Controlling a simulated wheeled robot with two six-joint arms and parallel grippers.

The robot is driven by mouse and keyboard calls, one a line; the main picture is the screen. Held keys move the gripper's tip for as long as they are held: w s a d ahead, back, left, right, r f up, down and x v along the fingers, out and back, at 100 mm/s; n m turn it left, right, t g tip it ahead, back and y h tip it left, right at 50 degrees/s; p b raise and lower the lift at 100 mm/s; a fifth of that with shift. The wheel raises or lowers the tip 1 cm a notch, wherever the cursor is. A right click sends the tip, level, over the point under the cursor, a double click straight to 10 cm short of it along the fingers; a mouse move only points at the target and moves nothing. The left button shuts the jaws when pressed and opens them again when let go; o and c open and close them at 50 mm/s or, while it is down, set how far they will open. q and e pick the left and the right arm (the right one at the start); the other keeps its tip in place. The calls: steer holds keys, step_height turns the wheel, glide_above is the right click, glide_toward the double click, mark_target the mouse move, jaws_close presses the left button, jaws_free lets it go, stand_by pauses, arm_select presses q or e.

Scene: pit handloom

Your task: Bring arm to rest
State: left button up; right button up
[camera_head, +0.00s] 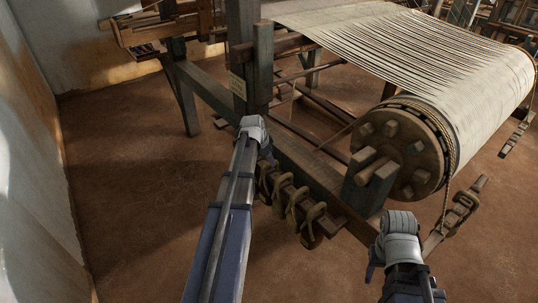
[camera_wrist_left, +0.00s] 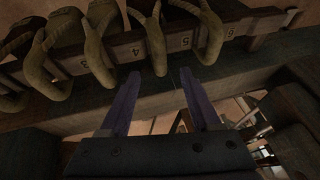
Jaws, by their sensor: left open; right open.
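My left arm reaches up the middle of the head view, with its gripper (camera_head: 266,155) mostly hidden behind the wrist at the loom's side beam.
The loom's large roller (camera_head: 400,150) with pale warp threads (camera_head: 400,40) fills the upper right. A dark post (camera_head: 242,50) with a small tag stands beyond my left wrist. The rail with rope loops (camera_head: 290,200) lies beside that arm. Brown floor (camera_head: 130,190) is clear at left.

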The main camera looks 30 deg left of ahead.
arm_select(q)
steer(key=shift+s+r, duration=0.2)
steer(key=shift+r, duration=0.15)
steer(key=s+d, duration=0.2)
steer(key=d, duration=0.2)
steer(key=s+d+f+n+g, duration=0.1)
steer(key=s+d, duration=0.1)
steer(key=d, duration=0.3)
steer(key=s+d+n, duration=0.1)
steer(key=s+d, duration=0.2)
steer(key=d, duration=0.2)
steer(key=shift+d+f+g+h, duration=0.15)
steer(key=shift+d+g+h, duration=0.15)
steer(key=shift+g, duration=0.1)
steer(key=s+d+g+y, duration=0.1)
steer(key=s+d+g, duration=0.1)
steer(key=s+d, duration=0.8)
steer(key=s+d+g+y, duration=0.1)
steer(key=s+d, duration=0.6)
steer(key=d, duration=0.5)
step_height(320, 180, up, 15)
steer(key=p, duration=1.6)
steer(key=shift+d+m, duration=0.2)
steer(key=shift+m, duration=0.2)
